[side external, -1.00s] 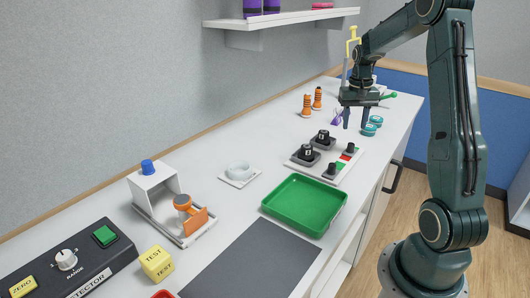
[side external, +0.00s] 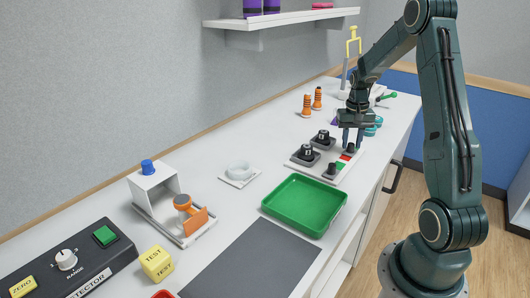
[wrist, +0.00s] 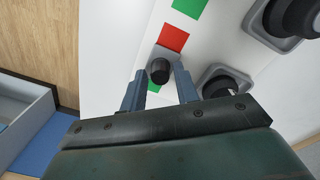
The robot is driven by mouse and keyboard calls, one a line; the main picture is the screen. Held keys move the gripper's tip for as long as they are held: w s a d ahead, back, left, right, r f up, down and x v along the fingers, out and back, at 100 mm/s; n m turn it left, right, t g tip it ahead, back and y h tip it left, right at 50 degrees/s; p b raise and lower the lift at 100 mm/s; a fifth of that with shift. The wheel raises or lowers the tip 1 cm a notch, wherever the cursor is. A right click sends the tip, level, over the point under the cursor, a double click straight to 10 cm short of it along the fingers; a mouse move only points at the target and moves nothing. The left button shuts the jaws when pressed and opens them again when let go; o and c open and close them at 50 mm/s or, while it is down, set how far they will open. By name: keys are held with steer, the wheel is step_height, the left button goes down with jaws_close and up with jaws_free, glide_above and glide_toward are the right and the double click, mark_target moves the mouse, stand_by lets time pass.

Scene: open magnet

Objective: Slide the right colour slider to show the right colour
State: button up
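A white panel (side external: 316,170) on the bench carries two small black slider knobs. The far knob (side external: 350,148) is under my gripper (side external: 352,144); the near knob (side external: 331,171) stands apart. In the wrist view the far knob (wrist: 159,70) sits on a grey base between the two fingertips of my gripper (wrist: 158,86). The fingers are apart, with space showing on both sides of the knob. A red patch (wrist: 173,38) and a green patch (wrist: 188,6) lie beyond the knob; another green strip shows behind it, partly hidden.
Two black dials on square bases (side external: 308,153) (side external: 324,139) stand on the panel beside the sliders. A green tray (side external: 304,205) lies in front of it. Orange bottles (side external: 306,105) and teal discs (side external: 376,121) stand farther back. The bench edge is close on the right.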

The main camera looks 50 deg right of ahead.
jaws_close()
steer(key=shift+d, duration=1.65)
steer(key=shift+o, duration=1.1)
jaws_free()
steer(key=shift+d, duration=0.1)
steer(key=shift+o, duration=0.6)
steer(key=shift+r, duration=0.1)
step_height(320, 180, up, 14)
steer(key=shift+a, duration=0.25)
steer(key=shift+w, duration=0.1)
